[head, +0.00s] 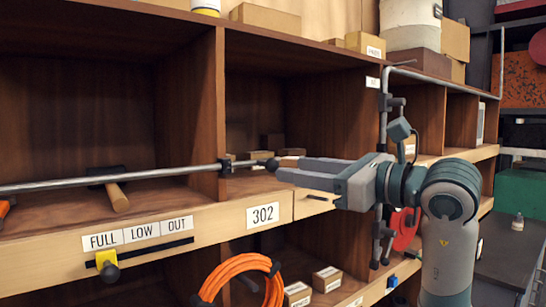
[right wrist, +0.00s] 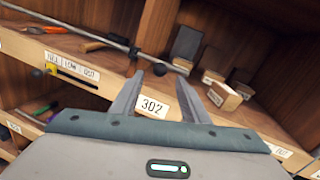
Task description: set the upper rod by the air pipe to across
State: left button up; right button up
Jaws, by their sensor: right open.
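A short rod with a dark ball knob (head: 272,164) points right from this fitting, lying about level. The knob also shows in the right wrist view (right wrist: 158,69), beyond the fingers. My left gripper is out of view.
The wooden shelf front carries a 302 plate (head: 263,215) and a yellow slider (head: 106,262) under FULL, LOW and OUT. A hammer (head: 117,195) lies in the left compartment. An orange hose coil (head: 240,275) hangs below. Small boxes (right wrist: 222,95) stand in the middle compartment.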

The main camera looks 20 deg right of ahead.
aim_at(273, 166)
jog(key=shift+p+x, duration=1.25)
jog(key=shift+x, duration=2.35)
grip_shut()
